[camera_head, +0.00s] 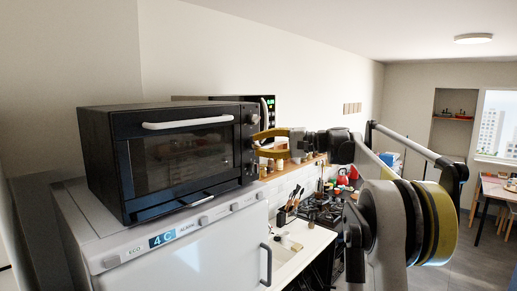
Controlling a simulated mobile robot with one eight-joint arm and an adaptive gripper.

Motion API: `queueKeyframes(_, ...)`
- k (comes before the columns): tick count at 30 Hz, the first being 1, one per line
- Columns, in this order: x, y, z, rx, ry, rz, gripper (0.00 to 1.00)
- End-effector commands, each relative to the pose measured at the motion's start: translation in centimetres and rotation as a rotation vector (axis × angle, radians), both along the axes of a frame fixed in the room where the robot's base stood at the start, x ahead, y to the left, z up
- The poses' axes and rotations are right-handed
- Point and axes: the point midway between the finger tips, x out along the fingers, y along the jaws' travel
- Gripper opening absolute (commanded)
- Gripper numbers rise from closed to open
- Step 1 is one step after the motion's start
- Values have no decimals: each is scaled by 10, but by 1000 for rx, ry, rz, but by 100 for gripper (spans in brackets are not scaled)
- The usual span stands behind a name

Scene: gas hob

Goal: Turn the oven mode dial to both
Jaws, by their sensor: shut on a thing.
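The black toaster oven (185,155) stands on top of a white appliance, its glass door closed under a white handle. Its dial column (252,119) runs down the right side of the front, with the upper dial and a lower one in view. My gripper (258,141) reaches in from the right, its yellow fingers at the panel between these. It is shut on a dial there, which the fingers mostly hide. I cannot read the dial's pointer or markings, nor tell which setting it is on.
The white appliance (190,252) under the oven has small knobs along its top edge. A microwave (268,104) is behind the oven. A counter with a gas hob (322,212) and utensils lies lower right. A table (495,188) stands far right.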

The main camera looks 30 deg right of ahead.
Motion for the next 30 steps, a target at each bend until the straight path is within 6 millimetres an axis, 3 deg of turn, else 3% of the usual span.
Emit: queueKeyframes(30,0,2,-5,847,309,3,0)
